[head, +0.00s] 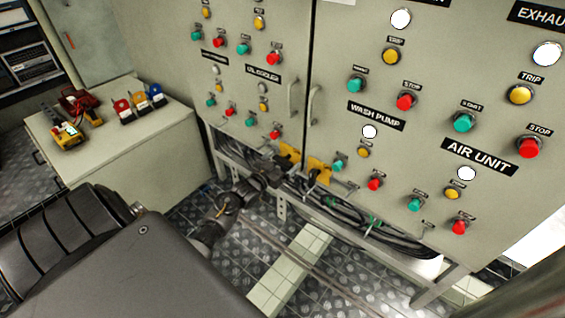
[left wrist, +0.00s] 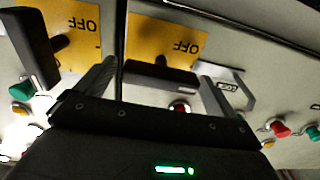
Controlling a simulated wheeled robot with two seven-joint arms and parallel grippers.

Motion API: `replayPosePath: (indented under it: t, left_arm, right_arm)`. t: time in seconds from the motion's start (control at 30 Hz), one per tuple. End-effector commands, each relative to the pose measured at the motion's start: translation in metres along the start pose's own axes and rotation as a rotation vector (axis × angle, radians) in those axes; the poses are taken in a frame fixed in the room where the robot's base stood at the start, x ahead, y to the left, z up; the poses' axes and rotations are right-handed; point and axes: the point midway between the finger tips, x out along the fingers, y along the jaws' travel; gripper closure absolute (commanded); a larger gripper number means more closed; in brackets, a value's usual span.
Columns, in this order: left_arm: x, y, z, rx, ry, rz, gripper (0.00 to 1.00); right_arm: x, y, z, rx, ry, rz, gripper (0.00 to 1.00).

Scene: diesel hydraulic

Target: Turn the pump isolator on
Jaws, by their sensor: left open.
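Two yellow isolator plates sit low on the grey cabinets, a left one (head: 290,153) and a right one (head: 318,170) in the head view. The left wrist view shows them upside down, both marked OFF, with black handles. One handle (left wrist: 160,75) lies crosswise between the fingers of my left gripper (left wrist: 158,82), on the plate at the right (left wrist: 178,37). The other handle (left wrist: 30,48) stands outside the left finger. I cannot read which isolator is the pump's. My left gripper (head: 272,172) is open in front of the plates; contact cannot be told. My right gripper is not seen.
The cabinet fronts carry several coloured buttons and lamps, with WASH PUMP (head: 377,116) and AIR UNIT (head: 479,156) labels. Door handles (head: 313,104) project above the isolators. Black cables (head: 370,235) hang below. A pale cabinet (head: 130,145) with tools on top stands at left.

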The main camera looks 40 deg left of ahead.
Motion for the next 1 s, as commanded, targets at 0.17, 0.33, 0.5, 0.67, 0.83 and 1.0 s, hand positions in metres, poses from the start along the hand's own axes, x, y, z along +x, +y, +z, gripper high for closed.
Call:
replayPosePath:
  t: [0.17,0.33,0.5,0.67,0.83,1.0]
  left_arm:
    - [0.0033,0.0000,0.0000,0.000,-0.001,0.000,0.05]
    - [0.0031,0.0001,0.0000,0.000,-0.001,0.000,0.08]
    - [0.0029,0.0001,0.0000,0.000,0.000,0.000,0.30]
    - [0.0029,0.0002,0.0000,0.000,0.000,0.000,0.50]
    - [0.0028,0.0003,0.0000,0.009,0.000,0.000,0.50]
    - [0.0027,0.0010,-0.0001,0.058,-0.001,0.001,0.50]
  right_arm:
    - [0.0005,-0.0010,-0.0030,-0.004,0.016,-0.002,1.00]
    - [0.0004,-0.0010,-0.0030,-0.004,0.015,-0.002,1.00]
    - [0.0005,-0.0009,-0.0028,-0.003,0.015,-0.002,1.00]
    - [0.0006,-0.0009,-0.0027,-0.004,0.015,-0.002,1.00]
    - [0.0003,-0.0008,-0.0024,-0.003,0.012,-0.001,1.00]
    - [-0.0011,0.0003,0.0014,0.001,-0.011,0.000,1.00]
